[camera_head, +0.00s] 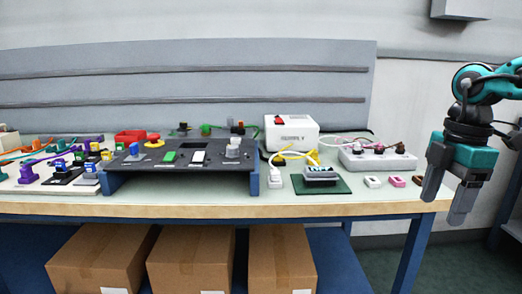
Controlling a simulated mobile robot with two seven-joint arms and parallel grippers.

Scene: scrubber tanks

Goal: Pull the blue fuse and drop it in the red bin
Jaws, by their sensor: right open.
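A small red bin (130,135) stands towards the back of the table, behind the dark control panel. Several small coloured parts stand at the table's left end. A small blue piece (60,163) shows among them on a dark mount, but it is too small to tell surely whether it is the blue fuse. My right gripper (445,203) is open and empty, pointing down by the table's right end, far to the right of the bin and the blue piece. My left gripper is not in view.
The control panel (180,178) has a red mushroom button, switches and a knob. A white box (291,132), a power strip (378,160) and a green board (320,184) fill the right half. Cardboard boxes (100,258) sit below. A strip along the front edge is clear.

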